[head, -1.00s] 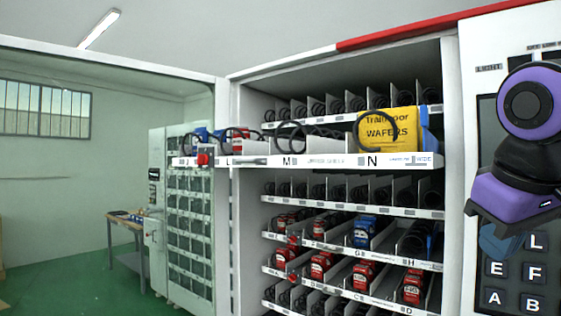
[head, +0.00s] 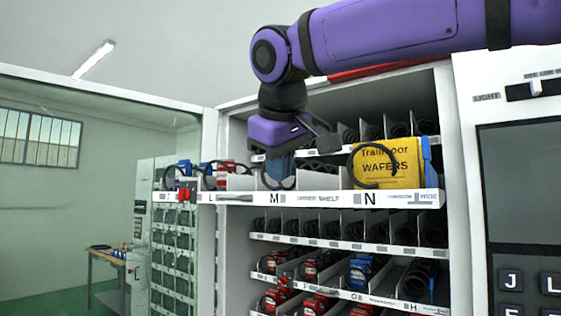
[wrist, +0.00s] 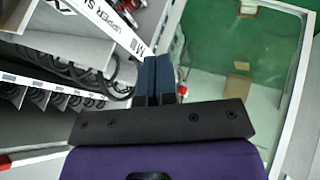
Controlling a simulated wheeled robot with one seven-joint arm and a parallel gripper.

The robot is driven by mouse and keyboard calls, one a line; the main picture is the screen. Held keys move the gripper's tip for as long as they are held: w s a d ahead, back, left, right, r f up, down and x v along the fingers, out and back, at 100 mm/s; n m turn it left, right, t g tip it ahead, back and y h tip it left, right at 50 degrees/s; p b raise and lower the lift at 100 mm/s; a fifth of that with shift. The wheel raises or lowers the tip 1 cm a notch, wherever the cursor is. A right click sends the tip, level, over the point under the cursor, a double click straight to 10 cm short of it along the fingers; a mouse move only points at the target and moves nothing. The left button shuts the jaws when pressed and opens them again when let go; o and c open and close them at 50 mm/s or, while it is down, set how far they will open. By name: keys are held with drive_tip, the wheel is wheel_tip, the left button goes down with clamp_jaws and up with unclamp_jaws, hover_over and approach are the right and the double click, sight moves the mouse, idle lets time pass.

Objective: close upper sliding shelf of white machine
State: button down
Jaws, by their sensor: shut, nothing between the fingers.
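The white machine (head: 233,285) stands open at the centre and right of the head view. Its upper sliding shelf (head: 318,198) is pulled out past the shelves below, its front strip lettered M and N. The strip also shows in the wrist view (wrist: 108,22), reading "UPPER S". The shelf holds black coils and a yellow wafers pack (head: 388,163). My gripper (head: 280,178) is shut and empty, pointing down near letter M, just above or in front of the strip. In the wrist view the blue fingers (wrist: 160,68) lie together beside the strip's end; contact cannot be told.
A lower shelf (head: 340,243) with coils and ones with red and blue packs sit inside the machine. A keypad panel (head: 527,200) is at the right. A glass door (head: 120,190) is at the left, with a table (head: 108,262) beyond. Green floor lies below.

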sight(290, 198)
drive_tip(key=w+f, duration=0.1)
drive_tip(key=w, duration=0.1)
drive_tip(key=w+d+f, duration=0.1)
drive_tip(key=w+f, duration=0.2)
drive_tip(key=f, duration=0.1)
drive_tip(key=shift+w+d+f, duration=0.1)
drive_tip(key=shift+w+d, duration=0.2)
drive_tip(key=shift+w, duration=0.1)
drive_tip(key=shift+w+d, duration=0.5)
drive_tip(key=shift+w, duration=0.1)
